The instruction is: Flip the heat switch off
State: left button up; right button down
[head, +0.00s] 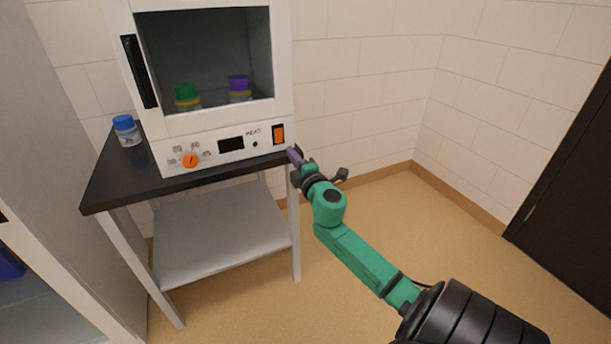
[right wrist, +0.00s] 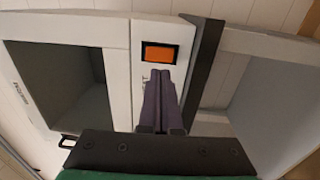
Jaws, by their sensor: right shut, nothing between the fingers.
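The heat switch (head: 279,134) is an orange rocker in a black frame at the right end of the white oven's (head: 215,123) front panel, beside the "HEAT" label. It also shows in the right wrist view (right wrist: 160,53), just beyond the fingertips. My right gripper (head: 292,155) is shut and empty, its purple-grey fingers held together. In the head view it is just below and right of the switch. In the right wrist view the fingertips (right wrist: 161,77) lie just under the switch's frame; I cannot tell whether they touch the panel. My left gripper is not in view.
An orange dial (head: 190,160) and dark display (head: 231,144) share the panel. Green-capped (head: 187,97) and purple-capped (head: 239,88) jars stand inside the oven. A blue-capped jar (head: 127,131) stands on the black tabletop (head: 112,178). The floor at right is clear.

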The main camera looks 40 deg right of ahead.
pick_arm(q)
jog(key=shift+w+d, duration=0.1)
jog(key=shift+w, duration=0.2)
pick_arm(e)
jog(key=f+v, duration=0.1)
jog(key=v, duration=0.5)
jog(key=shift+s+d, duration=0.1)
jog(key=shift+s, duration=0.05)
